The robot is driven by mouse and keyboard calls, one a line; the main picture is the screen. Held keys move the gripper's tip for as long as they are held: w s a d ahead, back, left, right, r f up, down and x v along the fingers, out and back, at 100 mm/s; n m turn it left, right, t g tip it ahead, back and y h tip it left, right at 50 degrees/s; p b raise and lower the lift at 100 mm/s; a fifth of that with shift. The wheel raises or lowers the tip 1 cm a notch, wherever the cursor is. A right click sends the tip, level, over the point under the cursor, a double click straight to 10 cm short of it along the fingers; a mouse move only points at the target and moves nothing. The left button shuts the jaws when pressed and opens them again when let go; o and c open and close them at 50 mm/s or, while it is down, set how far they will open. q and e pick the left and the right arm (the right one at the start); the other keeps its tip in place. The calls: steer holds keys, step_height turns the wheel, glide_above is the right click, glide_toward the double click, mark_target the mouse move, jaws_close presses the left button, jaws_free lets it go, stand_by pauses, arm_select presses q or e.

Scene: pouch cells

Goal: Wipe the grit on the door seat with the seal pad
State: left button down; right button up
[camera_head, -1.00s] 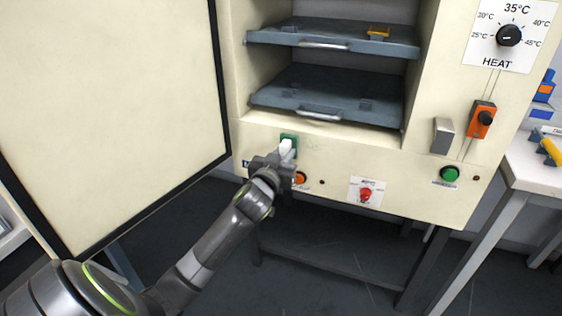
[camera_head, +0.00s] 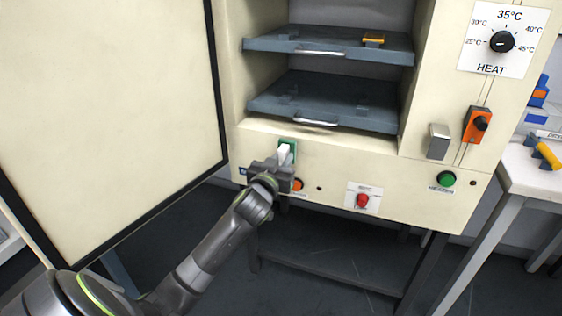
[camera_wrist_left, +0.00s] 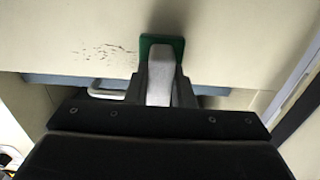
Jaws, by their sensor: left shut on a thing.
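The seal pad, a green pad (camera_head: 291,146) with a pale grip (camera_head: 284,153), is at the cabinet's front face. My left gripper (camera_head: 280,168) is shut on its grip. The green pad also shows in the left wrist view (camera_wrist_left: 147,45), right at the cream face; whether it touches cannot be told. The door seat is the cream strip (camera_head: 340,146) under the chamber opening. Dark grit specks (camera_wrist_left: 108,51) lie on it to the left of the pad in the left wrist view. My right gripper is not in view.
The open door (camera_head: 110,110) stands at the left. Two grey shelves (camera_head: 325,97) sit in the chamber, a yellow item (camera_head: 373,40) on the upper one. Below the seat are an orange knob (camera_head: 298,185), a red button (camera_head: 362,201) and a green button (camera_head: 446,179). A table (camera_head: 520,172) stands at the right.

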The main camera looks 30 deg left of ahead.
arm_select(q)
steer(key=shift+w+a, duration=0.15)
steer(key=shift+w, duration=0.45)
steer(key=shift+w+d, duration=0.15)
steer(key=shift+d, duration=0.8)
steer(key=shift+w+d, duration=0.15)
steer(key=shift+d, duration=0.8)
steer(key=shift+w+d, duration=0.3)
steer(key=shift+d, duration=0.6)
steer(key=shift+w+d, duration=0.25)
steer(key=shift+d, duration=0.65)
steer(key=shift+w+d, duration=0.2)
steer(key=shift+d, duration=0.75)
steer(key=shift+w+d, duration=0.2)
steer(key=shift+d, duration=0.7)
steer(key=shift+w, duration=0.1)
steer(key=shift+r, duration=0.15)
